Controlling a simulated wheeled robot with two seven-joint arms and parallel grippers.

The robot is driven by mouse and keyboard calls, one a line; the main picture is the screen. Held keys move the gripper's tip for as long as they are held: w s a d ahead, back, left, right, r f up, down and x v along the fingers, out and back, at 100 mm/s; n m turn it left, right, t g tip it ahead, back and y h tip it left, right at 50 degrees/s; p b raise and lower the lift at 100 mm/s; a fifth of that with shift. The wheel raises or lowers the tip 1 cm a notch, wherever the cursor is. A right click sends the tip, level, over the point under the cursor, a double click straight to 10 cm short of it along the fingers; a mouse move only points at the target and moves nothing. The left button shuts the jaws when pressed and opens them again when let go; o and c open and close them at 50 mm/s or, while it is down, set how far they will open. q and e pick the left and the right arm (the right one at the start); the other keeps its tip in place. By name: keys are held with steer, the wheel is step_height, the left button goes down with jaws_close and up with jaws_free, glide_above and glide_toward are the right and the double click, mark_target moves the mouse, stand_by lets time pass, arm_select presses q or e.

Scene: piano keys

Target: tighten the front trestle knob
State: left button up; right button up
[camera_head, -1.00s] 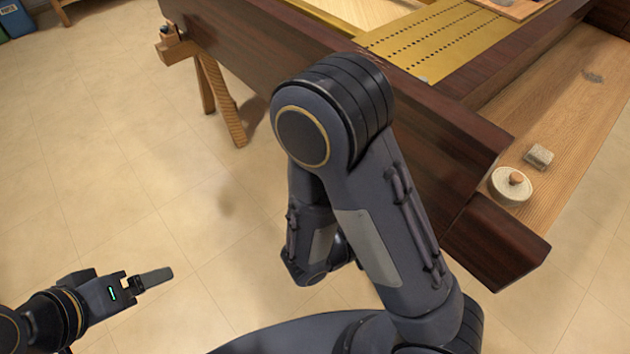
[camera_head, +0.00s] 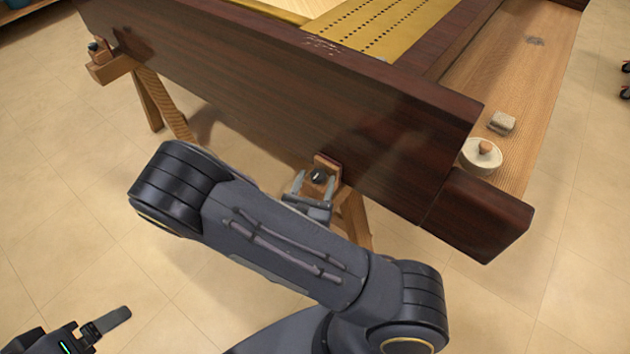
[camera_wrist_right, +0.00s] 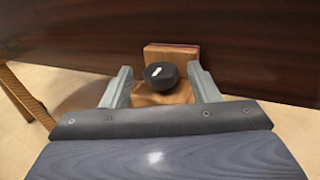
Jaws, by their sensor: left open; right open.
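The front trestle knob (camera_head: 319,175) is black and round, on a wooden trestle block (camera_head: 328,166) against the dark piano case. In the right wrist view the knob (camera_wrist_right: 161,76) has a white mark and sits between the fingertips of my right gripper (camera_wrist_right: 160,88), with a gap on each side. My right gripper (camera_head: 314,188) is open, one finger on either side of the knob, in the head view. My left gripper (camera_head: 107,326) is at the lower left, far from the trestle; only one finger shows clearly.
The dark piano case (camera_head: 270,90) spans the top of the view. A second trestle (camera_head: 150,90) with its own knob (camera_head: 94,47) stands at the upper left. A round tin (camera_head: 481,158) and a small block (camera_head: 502,123) lie on the wooden keybed at the right. Floor at left is clear.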

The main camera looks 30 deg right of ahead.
steer(key=shift+w+d, duration=0.1)
steer(key=shift+d, duration=0.05)
steer(key=shift+c, duration=0.4)
steer(key=c, duration=0.9)
